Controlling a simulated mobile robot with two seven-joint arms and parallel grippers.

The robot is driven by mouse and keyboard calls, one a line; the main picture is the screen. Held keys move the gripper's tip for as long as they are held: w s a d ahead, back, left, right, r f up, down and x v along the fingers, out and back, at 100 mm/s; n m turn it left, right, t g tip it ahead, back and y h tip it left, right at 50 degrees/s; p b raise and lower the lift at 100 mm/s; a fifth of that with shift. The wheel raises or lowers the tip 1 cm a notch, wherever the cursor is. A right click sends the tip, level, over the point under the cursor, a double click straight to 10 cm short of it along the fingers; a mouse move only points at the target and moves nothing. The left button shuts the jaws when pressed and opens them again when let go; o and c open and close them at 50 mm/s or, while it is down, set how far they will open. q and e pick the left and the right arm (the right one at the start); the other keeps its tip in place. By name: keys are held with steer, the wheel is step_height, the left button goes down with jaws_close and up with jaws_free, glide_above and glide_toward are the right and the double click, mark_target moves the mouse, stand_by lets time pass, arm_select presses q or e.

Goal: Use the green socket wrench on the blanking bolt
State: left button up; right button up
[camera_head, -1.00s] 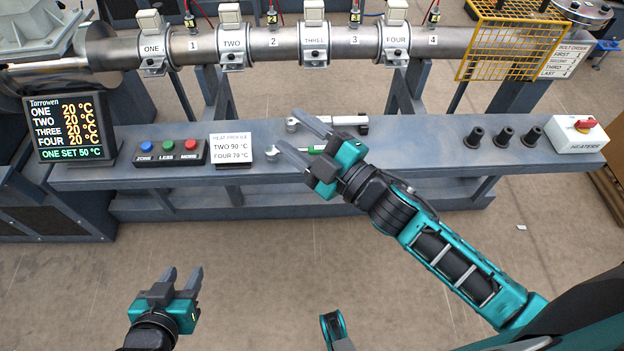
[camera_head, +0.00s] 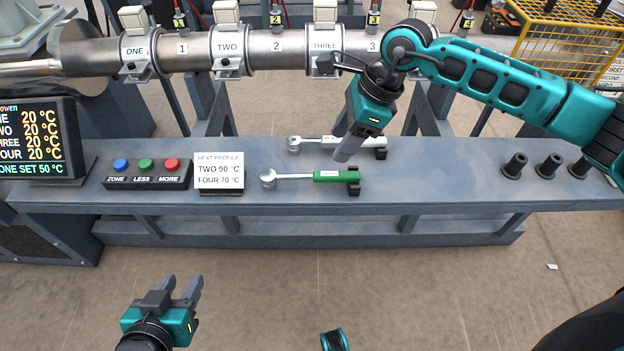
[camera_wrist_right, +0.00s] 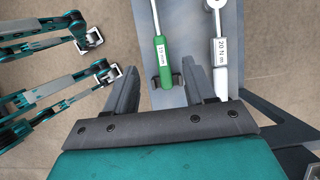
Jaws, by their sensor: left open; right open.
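The green socket wrench (camera_head: 328,177) lies on the grey bench, its socket head to the left and its green handle end at a black holder (camera_head: 354,180). In the right wrist view its handle (camera_wrist_right: 162,55) shows ahead, between the finger lines. My right gripper (camera_head: 343,153) is open and empty, pointing down just above and behind the handle. My left gripper (camera_head: 181,284) is open and empty, low at the left, in front of the bench. I cannot make out the blanking bolt in any view.
A white-handled wrench (camera_head: 312,143), labelled 20 N m in the wrist view (camera_wrist_right: 219,55), lies behind the green one. Several black sockets (camera_head: 515,165) stand to the right. A button box (camera_head: 147,173) and heat profile card (camera_head: 219,172) stand left. The barrel (camera_head: 270,48) runs behind.

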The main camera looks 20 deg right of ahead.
mark_target(320, 173)
steer(key=x, duration=0.6)
steer(key=shift+a+b, duration=0.15)
steer(key=shift+b, duration=0.2)
steer(key=b+x, duration=0.1)
steer(key=x, duration=0.4)
steer(key=shift+f, duration=0.25)
steer(key=shift+r, duration=0.1)
jaws_close()
